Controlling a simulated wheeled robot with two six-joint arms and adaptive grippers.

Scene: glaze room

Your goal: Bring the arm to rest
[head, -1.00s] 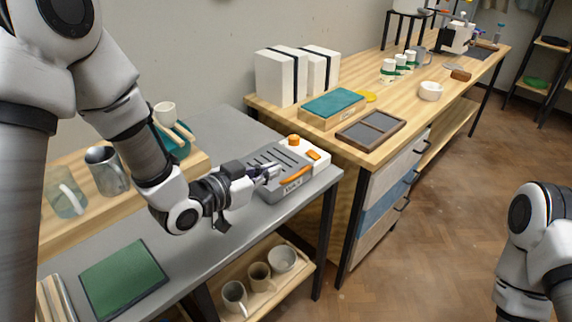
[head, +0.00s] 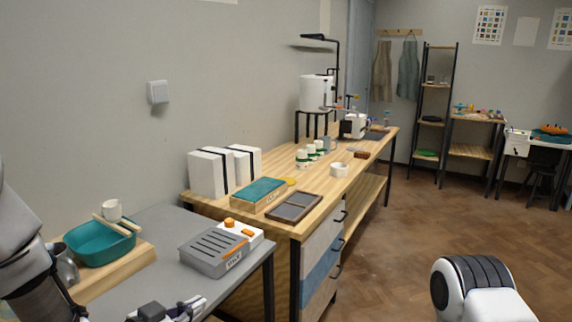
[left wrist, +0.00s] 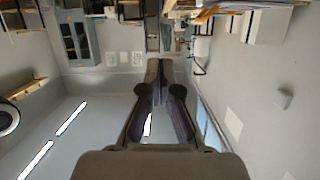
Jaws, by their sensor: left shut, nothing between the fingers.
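My left gripper (head: 186,308) is at the bottom edge of the head view, low and partly cut off. It is in front of the grey slotted box and apart from it. In the left wrist view its two dark fingers (left wrist: 160,78) are together with nothing between them. My left arm comes in from the lower left corner. My right arm shows at the lower right, and its gripper is out of the picture.
The grey slotted box (head: 212,250) with orange controls stands on the grey table (head: 160,222). A teal basin (head: 98,250) is at left. A wooden workbench (head: 262,218) holds white boxes (head: 206,174) and a teal-topped block (head: 258,193). Open floor lies at right.

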